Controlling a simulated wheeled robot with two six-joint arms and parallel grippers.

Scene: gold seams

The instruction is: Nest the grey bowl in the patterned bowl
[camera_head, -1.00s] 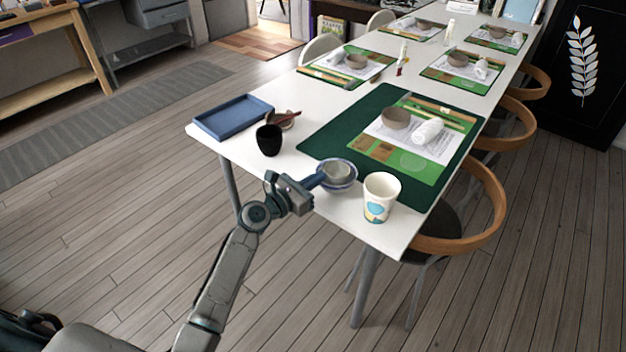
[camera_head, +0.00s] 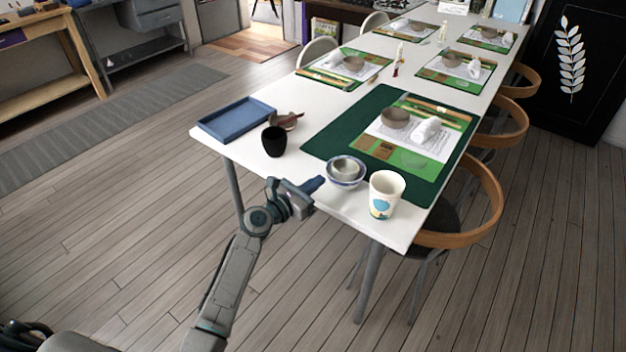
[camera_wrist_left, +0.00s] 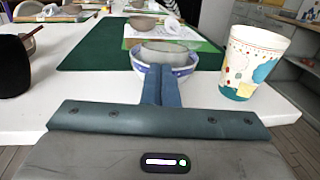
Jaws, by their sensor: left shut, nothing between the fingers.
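The patterned bowl (camera_head: 347,185), white with blue, stands near the table's front edge. The grey bowl (camera_head: 346,164) sits inside it, its rim above the patterned bowl's rim. The left wrist view shows the grey bowl (camera_wrist_left: 168,52) inside the patterned bowl (camera_wrist_left: 188,72) too, partly hidden by my fingers. My left gripper (camera_head: 319,183) is shut and empty, just left of the bowls in the head view. In the left wrist view its closed fingers (camera_wrist_left: 160,70) point at the bowls. My right gripper is not in view.
A paper cup (camera_head: 385,194) stands close right of the bowls. A black cup (camera_head: 274,141), a small bowl (camera_head: 285,120) and a blue tray (camera_head: 236,119) are to the left. A green mat (camera_head: 330,143) lies behind, with another grey-brown bowl (camera_head: 395,118) and a white roll (camera_head: 426,129).

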